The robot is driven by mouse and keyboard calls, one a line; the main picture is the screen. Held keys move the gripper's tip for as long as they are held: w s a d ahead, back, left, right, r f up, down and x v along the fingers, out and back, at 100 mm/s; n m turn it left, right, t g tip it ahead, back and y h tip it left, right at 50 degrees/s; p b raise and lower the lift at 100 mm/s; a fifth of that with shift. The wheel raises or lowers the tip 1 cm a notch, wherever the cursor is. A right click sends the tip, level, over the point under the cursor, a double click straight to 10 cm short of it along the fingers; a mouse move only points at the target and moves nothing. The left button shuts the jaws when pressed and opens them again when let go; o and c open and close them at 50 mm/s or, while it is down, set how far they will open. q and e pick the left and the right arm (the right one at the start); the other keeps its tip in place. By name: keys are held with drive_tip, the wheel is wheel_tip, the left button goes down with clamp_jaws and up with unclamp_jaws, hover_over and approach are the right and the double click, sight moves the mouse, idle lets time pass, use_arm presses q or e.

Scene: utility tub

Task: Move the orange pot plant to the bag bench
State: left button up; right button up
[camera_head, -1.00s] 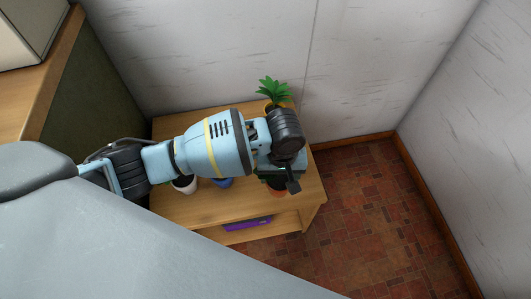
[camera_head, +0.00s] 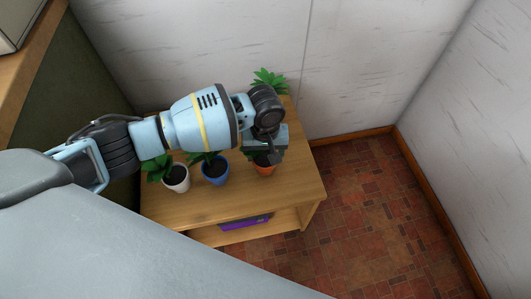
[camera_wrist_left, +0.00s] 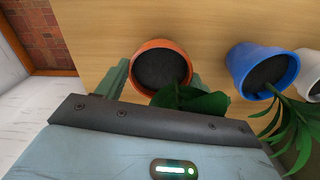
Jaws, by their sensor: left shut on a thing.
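The orange pot plant (camera_head: 264,168) is at the right side of the wooden table, below my left gripper (camera_head: 266,157). In the left wrist view the orange pot (camera_wrist_left: 160,48), with dark soil and green leaves, sits between the two green fingers of my left gripper (camera_wrist_left: 158,76), which is shut on it. Its leaves are partly hidden by the gripper in the head view. I cannot tell how far its base is from the tabletop. My right gripper is not in view. I cannot make out which surface is the bag bench.
A blue pot (camera_head: 215,174) and a white pot (camera_head: 177,180) with plants stand left of the orange one on the wooden table (camera_head: 290,182). Another plant (camera_head: 269,82) is behind. A purple thing (camera_head: 245,222) lies on the lower shelf. Tiled floor (camera_head: 385,210) is clear at right.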

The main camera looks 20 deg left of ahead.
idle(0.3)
use_arm(q)
drive_tip(key=o, duration=1.1)
drive_tip(key=shift+f, duration=0.1)
drive_tip(key=shift+o, duration=0.3)
